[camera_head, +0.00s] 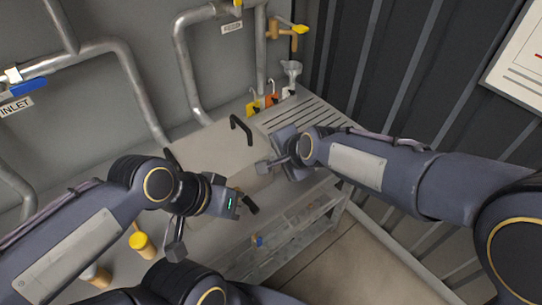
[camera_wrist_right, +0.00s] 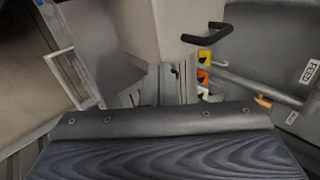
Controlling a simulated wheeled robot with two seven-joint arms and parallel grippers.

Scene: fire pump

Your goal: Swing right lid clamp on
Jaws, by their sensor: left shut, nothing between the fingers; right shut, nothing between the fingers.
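The pale grey box with its lid (camera_head: 208,145) stands on the bench, with a black bar handle (camera_head: 241,129) on top. In the right wrist view the handle (camera_wrist_right: 208,34) shows at upper right. My right gripper (camera_head: 263,167) is shut and empty at the box's right side; I cannot tell if it touches. The right lid clamp is not clearly seen there.
Grey pipes (camera_head: 130,75) run along the back wall. Yellow knobs (camera_head: 142,242) are near my left arm. A slatted bench top (camera_head: 318,112) lies at right.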

